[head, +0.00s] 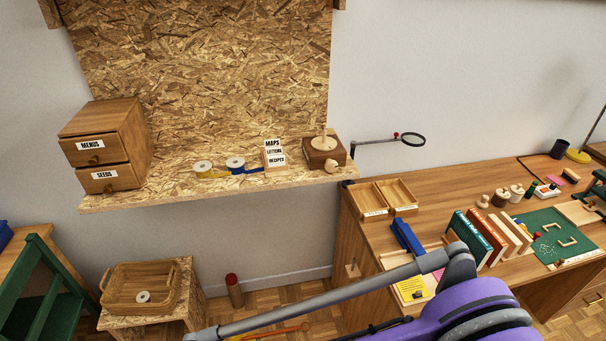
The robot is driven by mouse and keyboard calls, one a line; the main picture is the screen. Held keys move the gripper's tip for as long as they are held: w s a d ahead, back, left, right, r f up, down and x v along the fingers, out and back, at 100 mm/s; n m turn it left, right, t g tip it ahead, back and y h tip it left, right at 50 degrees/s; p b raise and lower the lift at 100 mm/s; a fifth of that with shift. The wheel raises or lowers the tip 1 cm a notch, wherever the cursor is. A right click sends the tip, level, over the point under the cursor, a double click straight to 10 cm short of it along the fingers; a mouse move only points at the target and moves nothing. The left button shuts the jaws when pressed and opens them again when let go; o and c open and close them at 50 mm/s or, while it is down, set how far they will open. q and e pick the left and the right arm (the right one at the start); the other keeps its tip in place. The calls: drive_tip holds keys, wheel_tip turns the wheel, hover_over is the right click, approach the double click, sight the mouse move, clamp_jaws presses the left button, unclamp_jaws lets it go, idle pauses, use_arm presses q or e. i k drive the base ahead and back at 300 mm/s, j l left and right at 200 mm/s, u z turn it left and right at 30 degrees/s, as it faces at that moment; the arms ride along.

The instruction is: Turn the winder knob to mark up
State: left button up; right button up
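The winder (314,158) is a small dark wooden box at the right end of the chipboard shelf. A pale disc with an upright peg (324,142) sits on top of it. A pale round knob (331,165) is on its front. Any mark on the knob is too small to make out. Neither of my grippers shows. A purple and grey part of mine crosses the lower right, well below the shelf and apart from the winder.
The shelf (200,190) also holds a two-drawer box (105,145), ribbon rolls (235,163) and a label block (275,155). A magnifier (412,140) reaches out right of the winder. The workbench (440,185) carries trays, books and tools. The wall above the winder is clear.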

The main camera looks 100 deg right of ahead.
sight(331, 165)
drive_tip(key=i+z, duration=0.2)
drive_tip(key=z, duration=0.2)
drive_tip(key=i+z, duration=0.15)
drive_tip(key=z, duration=0.25)
drive_tip(key=i+j+z, duration=0.1)
drive_tip(key=z, duration=0.25)
drive_tip(key=i+j+z, duration=0.2)
drive_tip(key=z, duration=0.2)
drive_tip(key=i+z, duration=0.1)
drive_tip(key=z, duration=0.3)
drive_tip(key=i+j+z, duration=0.1)
drive_tip(key=z, duration=0.35)
drive_tip(key=j+z, duration=0.1)
drive_tip(key=z, duration=0.3)
drive_tip(key=i+j+z, duration=0.15)
drive_tip(key=z, duration=0.25)
